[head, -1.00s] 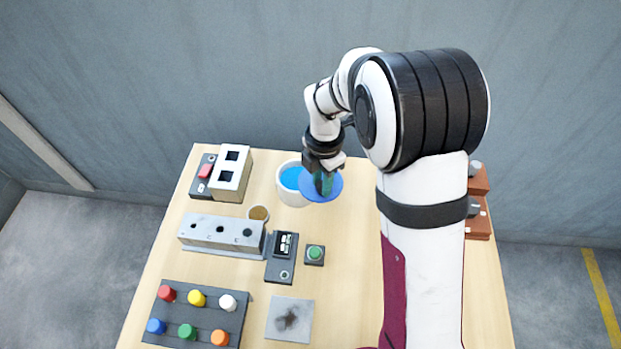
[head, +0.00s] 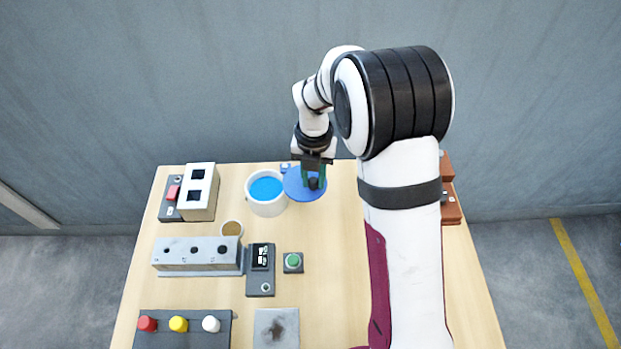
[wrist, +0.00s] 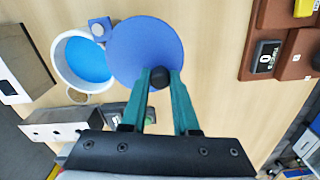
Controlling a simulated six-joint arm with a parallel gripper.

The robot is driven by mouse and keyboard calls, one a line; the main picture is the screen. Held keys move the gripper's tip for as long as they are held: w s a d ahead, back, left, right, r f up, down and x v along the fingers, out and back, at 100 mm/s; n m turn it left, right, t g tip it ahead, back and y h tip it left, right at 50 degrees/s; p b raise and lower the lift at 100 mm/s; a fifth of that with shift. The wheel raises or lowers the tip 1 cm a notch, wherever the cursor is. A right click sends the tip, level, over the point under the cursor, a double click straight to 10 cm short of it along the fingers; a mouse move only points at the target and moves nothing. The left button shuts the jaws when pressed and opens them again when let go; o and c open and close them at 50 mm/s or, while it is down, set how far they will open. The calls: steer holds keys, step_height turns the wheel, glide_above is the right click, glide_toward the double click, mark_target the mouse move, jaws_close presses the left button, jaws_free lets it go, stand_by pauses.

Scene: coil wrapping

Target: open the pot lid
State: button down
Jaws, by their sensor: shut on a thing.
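The pot (head: 266,207) is white with bright blue liquid inside and stands uncovered at the back of the table; it also shows in the wrist view (wrist: 62,78). The round blue lid (head: 296,190) is to the right of the pot, beside its rim; it shows in full in the wrist view (wrist: 143,47). My gripper (head: 314,182) is over the lid. In the wrist view its teal fingers (wrist: 159,78) are shut on the lid's dark knob (wrist: 159,77). Whether the lid touches the table is hard to tell.
Brown modules (head: 450,208) are at the right. Table right of the button is clear.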

steer(key=shift+w, duration=0.1)
stand_by(0.3)
steer(key=c, duration=0.7)
jaws_free()
steer(key=shift+o, duration=0.2)
steer(key=a+m, duration=1.3)
steer(key=m, duration=0.5)
step_height(320, 180, up, 16)
steer(key=d+r, duration=0.1)
steer(key=s+d+r+m+y, duration=0.1)
steer(key=s+d+r+m, duration=0.1)
steer(key=s+d+m, duration=1)
steer(key=s+d+f+m, duration=0.2)
steer(key=s+m, duration=0.2)
steer(key=s, duration=0.3)
steer(key=s+d+f+m, duration=0.2)
steer(key=s+m, duration=0.1)
steer(key=s, duration=0.4)
steer(key=shift+s+f+m+y, duration=0.2)
steer(key=shift+f+m+y, duration=0.2)
